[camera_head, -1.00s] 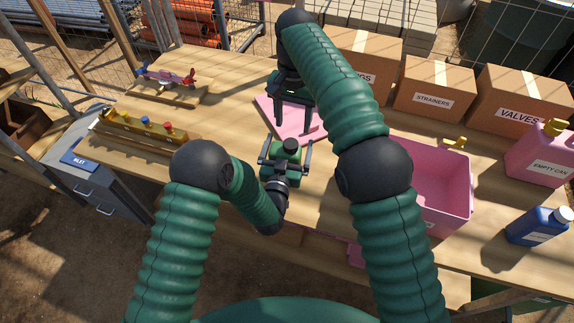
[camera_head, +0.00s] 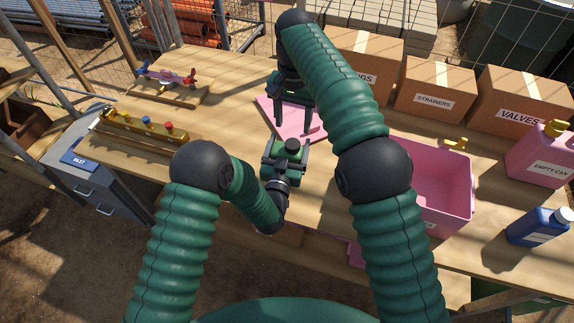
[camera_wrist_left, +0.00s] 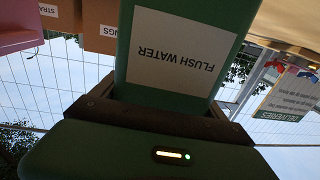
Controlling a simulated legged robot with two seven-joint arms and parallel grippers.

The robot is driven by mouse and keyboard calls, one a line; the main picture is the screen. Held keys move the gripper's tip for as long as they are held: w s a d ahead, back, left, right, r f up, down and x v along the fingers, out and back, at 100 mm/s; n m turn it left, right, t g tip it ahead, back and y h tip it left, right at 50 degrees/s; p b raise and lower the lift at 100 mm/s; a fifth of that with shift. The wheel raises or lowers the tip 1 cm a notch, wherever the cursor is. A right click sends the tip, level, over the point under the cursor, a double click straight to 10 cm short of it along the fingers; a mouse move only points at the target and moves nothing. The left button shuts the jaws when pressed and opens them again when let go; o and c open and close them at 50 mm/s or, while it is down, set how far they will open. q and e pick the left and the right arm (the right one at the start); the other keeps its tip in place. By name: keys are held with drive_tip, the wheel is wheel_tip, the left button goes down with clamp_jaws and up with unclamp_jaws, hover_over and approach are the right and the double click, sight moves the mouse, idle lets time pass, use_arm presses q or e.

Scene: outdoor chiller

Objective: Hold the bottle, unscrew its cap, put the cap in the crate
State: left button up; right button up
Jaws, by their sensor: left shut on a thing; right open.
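The green bottle (camera_wrist_left: 180,85) has a white label reading FLUSH WATER, upside down in the left wrist view. In the head view its dark cap (camera_head: 292,145) is on top, and the bottle looks upright. My left gripper (camera_head: 284,160) is shut on the bottle's sides. My right gripper (camera_head: 293,133) is open and empty, fingers pointing down over a pink mat (camera_head: 266,104), just beyond the bottle. The pink crate (camera_head: 471,190) stands to the right, partly hidden by my right arm; the part of its inside that shows looks empty.
Cardboard boxes (camera_head: 433,88) line the back right. A pink can (camera_head: 541,155) and a blue bottle (camera_head: 537,227) stand at the right. A yellow rack with fittings (camera_head: 145,129) and a board with valves (camera_head: 168,85) are on the left of the bench.

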sight(293, 143)
use_arm(q)
clamp_jaws()
use_arm(e)
drive_tip(key=m, duration=1.7)
drive_tip(key=shift+m, duration=0.3)
drive_tip(key=m, duration=0.4)
drive_tip(key=shift+m, duration=0.3)
drive_tip(key=shift+f, duration=0.3)
wheel_tip(293, 143, down, 8)
drive_tip(key=shift+r, duration=0.25)
